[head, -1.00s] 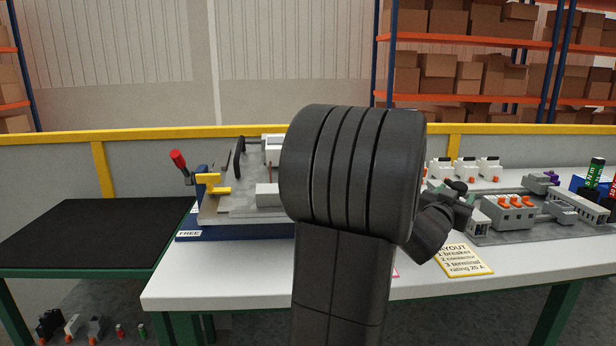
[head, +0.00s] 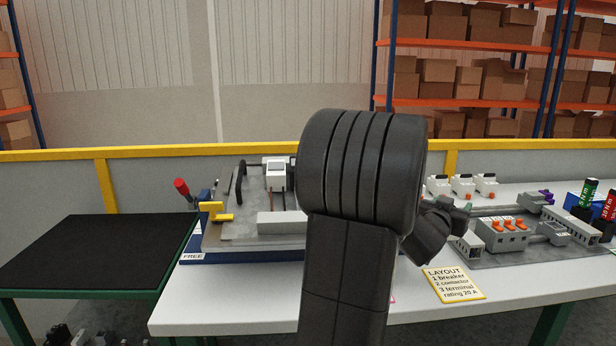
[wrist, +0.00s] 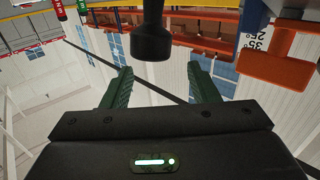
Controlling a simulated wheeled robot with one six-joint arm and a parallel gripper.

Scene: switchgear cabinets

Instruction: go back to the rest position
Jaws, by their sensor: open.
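My gripper (wrist: 160,92) shows in the wrist view as two green ribbed fingers spread apart on a dark body with a lit green strip. Nothing is between the fingers. A dark, blurred-looking cylinder hangs at the top middle of that view, beyond the fingertips; I cannot tell what it is.
A white bench (head: 240,310) carries a blue-based fixture (head: 230,245) with a red-handled lever (head: 182,188). At right are a rail with modules (head: 503,232) and a yellow layout card (head: 453,284). A black-topped table (head: 95,255) at left is clear.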

